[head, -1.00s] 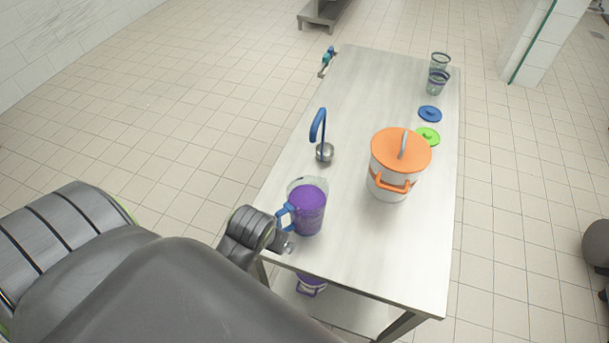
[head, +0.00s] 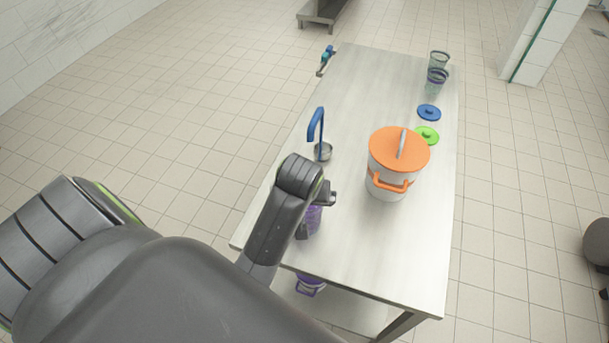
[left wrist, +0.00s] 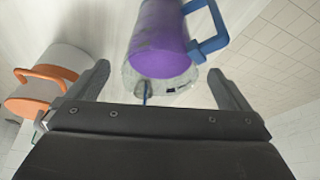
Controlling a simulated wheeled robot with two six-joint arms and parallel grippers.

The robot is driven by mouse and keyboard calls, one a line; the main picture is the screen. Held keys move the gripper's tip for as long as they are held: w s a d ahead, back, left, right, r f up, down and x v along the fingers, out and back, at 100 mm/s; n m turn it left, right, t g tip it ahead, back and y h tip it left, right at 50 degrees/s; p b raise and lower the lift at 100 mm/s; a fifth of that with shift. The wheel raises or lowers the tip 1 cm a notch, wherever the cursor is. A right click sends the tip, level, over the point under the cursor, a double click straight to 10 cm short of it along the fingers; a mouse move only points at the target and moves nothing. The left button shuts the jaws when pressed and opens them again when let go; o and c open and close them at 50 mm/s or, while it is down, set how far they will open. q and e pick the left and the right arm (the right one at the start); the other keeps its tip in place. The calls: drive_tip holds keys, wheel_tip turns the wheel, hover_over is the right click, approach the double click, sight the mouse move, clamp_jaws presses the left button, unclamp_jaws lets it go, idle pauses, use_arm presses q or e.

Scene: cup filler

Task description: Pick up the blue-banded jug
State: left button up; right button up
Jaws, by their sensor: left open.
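The jug (left wrist: 158,42) has purple contents and a blue handle; it stands on the near left part of the table. In the head view my arm hides most of it, leaving a purple strip (head: 314,220). I cannot make out a blue band. My left gripper (head: 317,212) is open at the jug, one finger showing on each side of it. In the left wrist view the open fingers (left wrist: 160,84) are spread wide, with the jug beyond and between them, handle toward the right finger. Contact is not visible. My right gripper is not in view.
A white pot with an orange lid (head: 398,150) stands right of the jug. A ladle (head: 317,128) with a blue handle lies behind it. Blue (head: 429,112) and green (head: 427,135) lids and clear cups (head: 437,78) are farther back. Another purple container (head: 310,285) is below the tabletop.

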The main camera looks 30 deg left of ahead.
use_arm(q)
drive_tip(key=x, duration=0.3)
drive_tip(key=shift+w+a+f, duration=0.1)
drive_tip(key=shift+f, duration=0.2)
drive_tip(key=shift+w+p+x, duration=0.2)
drive_tip(key=shift+p+x, duration=0.95)
drive_tip(key=shift+x, duration=1.5)
drive_tip(key=shift+a+r, duration=0.1)
drive_tip(key=c, duration=1.3)
drive_tip(key=shift+w+r, duration=0.1)
drive_tip(key=shift+c, duration=0.9)
